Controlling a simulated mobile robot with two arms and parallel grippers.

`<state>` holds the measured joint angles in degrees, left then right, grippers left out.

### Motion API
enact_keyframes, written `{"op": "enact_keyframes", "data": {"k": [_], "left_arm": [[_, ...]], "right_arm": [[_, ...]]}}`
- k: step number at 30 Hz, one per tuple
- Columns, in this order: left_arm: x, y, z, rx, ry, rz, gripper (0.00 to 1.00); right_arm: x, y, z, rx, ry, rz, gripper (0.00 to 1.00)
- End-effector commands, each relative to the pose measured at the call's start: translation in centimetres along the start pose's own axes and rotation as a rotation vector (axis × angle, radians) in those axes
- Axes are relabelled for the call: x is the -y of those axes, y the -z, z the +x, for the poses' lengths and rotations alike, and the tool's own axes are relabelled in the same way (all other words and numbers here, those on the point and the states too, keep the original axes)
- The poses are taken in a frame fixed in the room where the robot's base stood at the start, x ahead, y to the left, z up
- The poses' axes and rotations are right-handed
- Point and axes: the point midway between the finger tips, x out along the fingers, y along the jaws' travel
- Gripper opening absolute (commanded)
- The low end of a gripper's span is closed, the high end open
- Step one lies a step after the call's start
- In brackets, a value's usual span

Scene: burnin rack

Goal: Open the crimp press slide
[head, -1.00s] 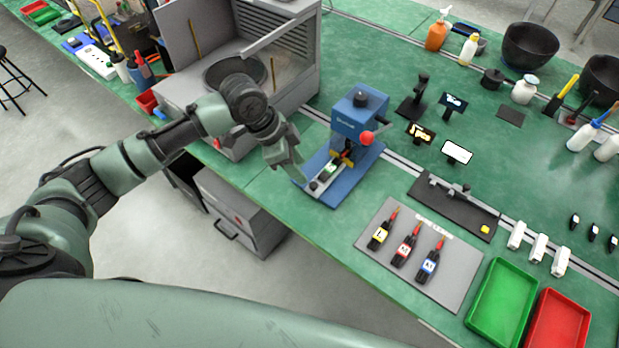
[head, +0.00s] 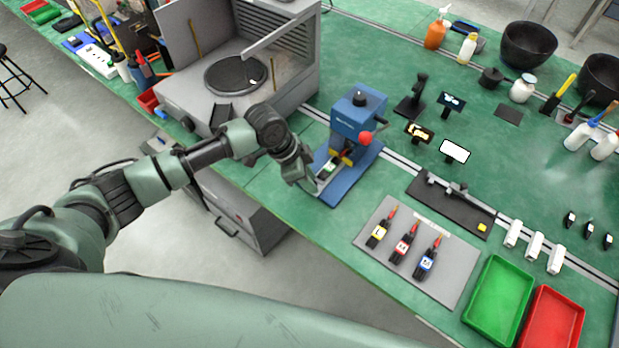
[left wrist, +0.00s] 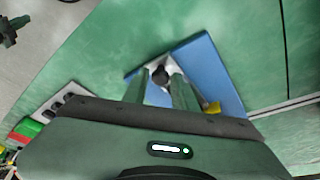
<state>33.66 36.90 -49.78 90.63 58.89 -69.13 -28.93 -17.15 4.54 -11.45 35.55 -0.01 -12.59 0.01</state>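The blue crimp press (head: 357,118) with a red ball on its lever stands on the green bench. Its slide (head: 328,169) lies low at the front of the blue base. In the left wrist view the base (left wrist: 212,70) shows as a blue strip, with a black round knob (left wrist: 160,75) on a light plate at the slide's end. My left gripper (head: 308,184) is at that front end, pointing down. In the left wrist view its fingers (left wrist: 160,82) are apart, one on each side of the knob, with narrow gaps. My right gripper is not in view.
A grey machine with a round plate (head: 235,74) stands left of the press. A grey mat (head: 450,285) with several tools lies to the right, beside a green tray (head: 499,300) and a red tray (head: 551,320). Small screens (head: 454,151) stand right of the press.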

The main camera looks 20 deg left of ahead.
Motion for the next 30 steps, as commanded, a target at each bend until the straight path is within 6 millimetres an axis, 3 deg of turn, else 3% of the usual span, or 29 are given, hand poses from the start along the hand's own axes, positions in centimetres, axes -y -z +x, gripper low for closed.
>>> {"op": "enact_keyframes", "data": {"k": [1, 2, 3, 30], "left_arm": [[0.01, -0.01, -0.02, 0.0, 0.0, 0.0, 0.1], [0.01, -0.01, -0.02, 0.0, 0.0, 0.0, 0.01], [0.01, 0.0, -0.03, 0.0, 0.0, 0.0, 0.0], [0.07, 0.04, -0.1, -0.001, 0.002, 0.0, 0.0]], "right_arm": [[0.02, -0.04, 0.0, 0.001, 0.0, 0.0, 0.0], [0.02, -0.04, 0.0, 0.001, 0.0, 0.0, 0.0], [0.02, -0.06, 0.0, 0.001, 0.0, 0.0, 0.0], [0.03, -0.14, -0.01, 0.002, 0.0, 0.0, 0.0]]}}
